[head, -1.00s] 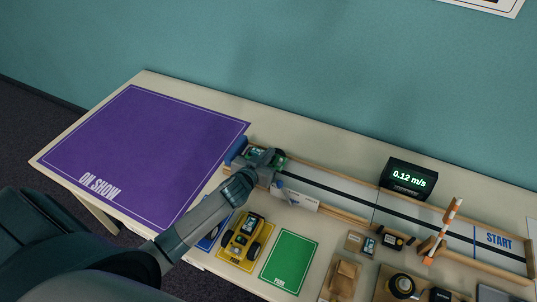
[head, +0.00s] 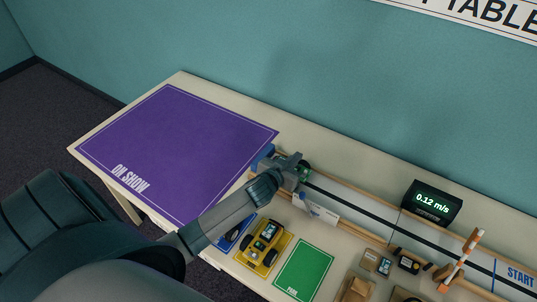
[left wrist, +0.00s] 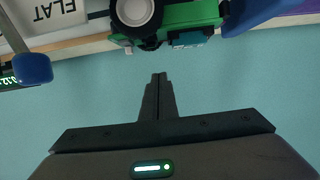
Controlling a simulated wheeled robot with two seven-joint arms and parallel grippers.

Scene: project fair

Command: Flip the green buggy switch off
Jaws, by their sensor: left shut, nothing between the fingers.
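The green buggy (head: 304,168) stands at the left end of the track, partly hidden behind my left gripper (head: 298,166). In the left wrist view, the green buggy (left wrist: 190,18) is at the top, cut by the frame edge, with a pale-hubbed wheel and a small pale nub on its edge; I cannot tell whether that is the switch or how it is set. My left gripper (left wrist: 160,76) is shut and empty, its tips just below the buggy in that picture. I cannot tell whether they touch it. My right gripper is not in view.
A blue block (head: 263,156) is at the track's left end. A white card (head: 318,210) stands at the track's front side. A yellow buggy (head: 265,243) sits in front, beside an empty green mat (head: 304,270). The purple mat (head: 175,145) is clear. A speed display (head: 432,203) stands behind the track.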

